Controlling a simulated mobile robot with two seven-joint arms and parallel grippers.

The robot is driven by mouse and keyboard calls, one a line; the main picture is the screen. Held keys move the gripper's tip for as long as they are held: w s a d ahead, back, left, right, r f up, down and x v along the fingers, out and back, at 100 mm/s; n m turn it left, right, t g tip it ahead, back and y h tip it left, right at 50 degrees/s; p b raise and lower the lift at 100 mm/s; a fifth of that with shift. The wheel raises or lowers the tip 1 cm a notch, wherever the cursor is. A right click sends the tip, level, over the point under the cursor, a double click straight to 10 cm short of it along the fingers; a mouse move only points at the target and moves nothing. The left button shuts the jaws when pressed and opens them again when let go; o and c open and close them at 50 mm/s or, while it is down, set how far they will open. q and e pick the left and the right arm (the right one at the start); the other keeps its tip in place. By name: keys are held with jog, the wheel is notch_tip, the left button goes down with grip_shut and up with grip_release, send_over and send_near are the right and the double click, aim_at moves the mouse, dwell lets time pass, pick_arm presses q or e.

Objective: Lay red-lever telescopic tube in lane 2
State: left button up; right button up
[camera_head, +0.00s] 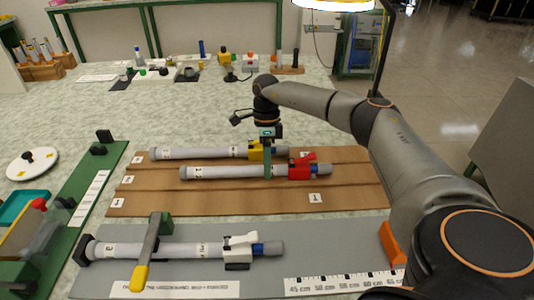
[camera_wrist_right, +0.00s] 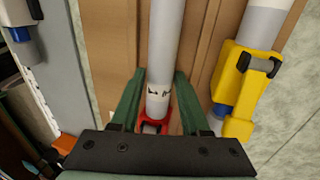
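The red-lever telescopic tube (camera_head: 230,171) is grey-white with a red lever (camera_head: 303,167) at its right end. It is level, over the middle of the wooden lane board (camera_head: 230,202), close to the lane 2 row; I cannot tell whether it rests on the board or hangs just above it. My right gripper (camera_head: 267,165) reaches down over it left of the lever. In the right wrist view, its green fingers (camera_wrist_right: 160,78) stand close against both sides of the tube (camera_wrist_right: 165,50), shut on it. My left gripper is not in view.
A yellow-lever tube (camera_head: 195,153) lies on the board just behind. The front lane, marked 1 (camera_head: 315,198), is empty.

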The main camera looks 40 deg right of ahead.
jog(key=o, duration=0.4)
jog(key=p+v, duration=0.1)
jog(key=v, duration=1.1)
jog(key=shift+r, duration=0.3)
jog(key=shift+f, duration=0.1)
